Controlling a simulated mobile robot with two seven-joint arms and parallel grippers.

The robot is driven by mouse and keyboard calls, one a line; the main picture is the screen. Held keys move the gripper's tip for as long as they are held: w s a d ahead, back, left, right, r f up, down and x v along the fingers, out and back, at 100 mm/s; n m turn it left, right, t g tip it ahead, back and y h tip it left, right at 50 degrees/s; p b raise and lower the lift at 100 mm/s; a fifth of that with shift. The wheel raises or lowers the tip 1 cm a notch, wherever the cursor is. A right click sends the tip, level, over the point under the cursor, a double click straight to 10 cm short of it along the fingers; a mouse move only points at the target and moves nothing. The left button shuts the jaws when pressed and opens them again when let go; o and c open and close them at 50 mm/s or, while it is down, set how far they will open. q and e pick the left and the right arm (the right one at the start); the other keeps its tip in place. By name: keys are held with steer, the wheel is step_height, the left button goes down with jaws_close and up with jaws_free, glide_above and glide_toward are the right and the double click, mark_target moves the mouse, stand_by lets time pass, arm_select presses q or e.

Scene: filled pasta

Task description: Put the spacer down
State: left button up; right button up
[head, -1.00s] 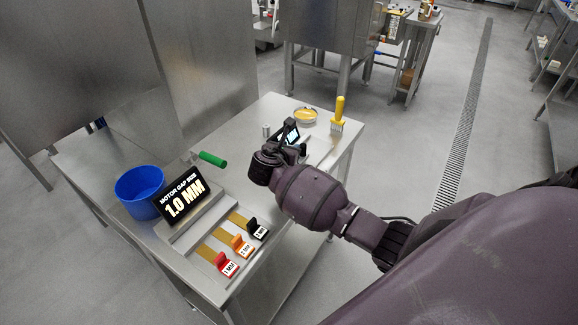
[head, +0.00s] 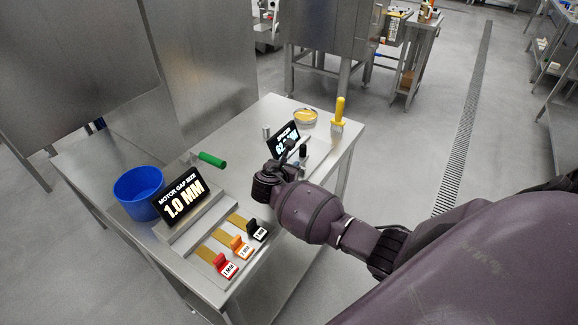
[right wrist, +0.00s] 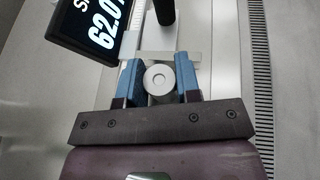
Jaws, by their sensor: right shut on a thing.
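My right gripper (head: 290,163) is above the table, in front of the black display that reads about 62. In the right wrist view the gripper (right wrist: 160,82) has its blue-padded fingers on either side of a round grey spacer (right wrist: 159,76) with a small hole in its top, and is shut on it. The spacer is seen from above, so I cannot tell whether its bottom touches the surface below. The display (head: 284,138) also shows in the wrist view (right wrist: 98,25). My left gripper is not in view.
A black post (right wrist: 164,12) stands just beyond the spacer. A small metal cylinder (head: 265,131), yellow-handled brush (head: 339,112), round dish (head: 306,116) and green handle (head: 212,159) are on the table. A blue bin (head: 139,193), gap-size sign (head: 181,197) and labelled gauges (head: 241,247) are at left.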

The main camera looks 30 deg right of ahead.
steer(key=o, duration=1)
steer(key=shift+o, duration=0.2)
steer(key=shift+r, duration=0.15)
steer(key=v, duration=1.2)
steer(key=shift+p, duration=0.35)
steer(key=s+f+m+g+y, duration=0.35)
steer(key=s+m+y, duration=0.25)
steer(key=s+m, duration=0.85)
steer(key=s+a+r+m+y, duration=0.1)
steer(key=s+r+m+y, duration=0.1)
steer(key=s+m, duration=0.45)
steer(key=s+r+m+y, duration=0.2)
steer(key=s+m, duration=0.2)
steer(key=s, duration=0.6)
steer(key=w+f+n+t+y+b, duration=0.1)
steer(key=w+f+t, duration=0.6)
steer(key=f, duration=0.5)
steer(key=shift+w, duration=0.3)
